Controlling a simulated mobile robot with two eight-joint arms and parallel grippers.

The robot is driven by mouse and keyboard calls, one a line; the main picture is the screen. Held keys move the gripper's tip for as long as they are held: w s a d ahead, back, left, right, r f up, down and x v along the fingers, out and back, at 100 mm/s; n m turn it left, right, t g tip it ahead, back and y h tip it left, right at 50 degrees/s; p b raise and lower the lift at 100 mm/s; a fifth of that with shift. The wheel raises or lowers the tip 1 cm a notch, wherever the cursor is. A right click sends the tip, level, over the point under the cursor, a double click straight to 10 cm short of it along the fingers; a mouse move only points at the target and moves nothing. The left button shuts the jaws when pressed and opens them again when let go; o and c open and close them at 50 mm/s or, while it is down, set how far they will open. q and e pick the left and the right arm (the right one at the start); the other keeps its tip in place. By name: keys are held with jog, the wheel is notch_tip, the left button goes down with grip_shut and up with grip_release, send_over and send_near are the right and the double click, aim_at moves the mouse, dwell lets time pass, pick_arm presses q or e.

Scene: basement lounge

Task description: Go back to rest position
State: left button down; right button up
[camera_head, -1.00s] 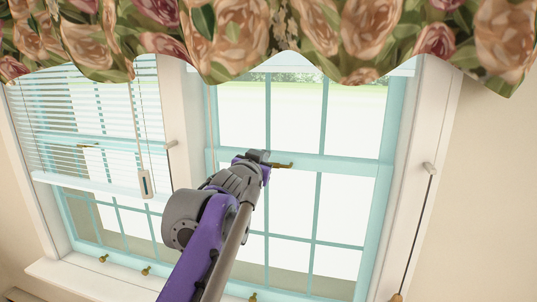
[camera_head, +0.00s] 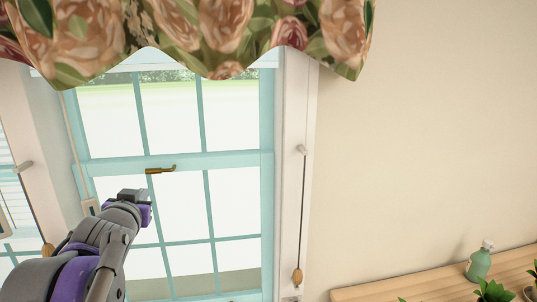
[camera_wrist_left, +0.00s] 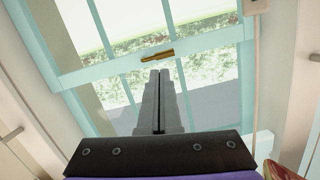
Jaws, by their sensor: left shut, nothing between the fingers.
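My left gripper (camera_head: 134,196) is at the lower left of the head view, in front of the window and below its brass latch (camera_head: 160,170). In the left wrist view its two fingers (camera_wrist_left: 159,75) lie together, with nothing between them. The latch shows there too (camera_wrist_left: 157,56), just beyond the fingertips, and I see no grip on it. The window (camera_head: 175,157) has a pale turquoise frame with several panes. My right gripper is in neither view.
A floral valance (camera_head: 205,40) hangs over the window top. A cord with a wooden knob (camera_head: 298,275) hangs at the right trim. A wooden surface (camera_head: 400,282) at lower right holds a green bottle (camera_head: 479,262) and plants. The wall (camera_head: 420,130) is bare.

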pick_arm(q)
jog(key=s+d+f+g+h, duration=0.1)
jog(key=s+d+f+g, duration=0.2)
jog(key=s+f, duration=0.6)
jog(key=s+d+f+g+h, duration=0.2)
jog(key=s+d+f, duration=0.4)
jog(key=f, duration=1)
jog(key=s+d+f+m+g+h, duration=0.1)
jog(key=s+d+f+g, duration=0.3)
jog(key=s+f, duration=0.8)
jog(key=shift+d+f+g, duration=0.4)
jog(key=shift+d+f, duration=0.05)
jog(key=shift+d, duration=0.05)
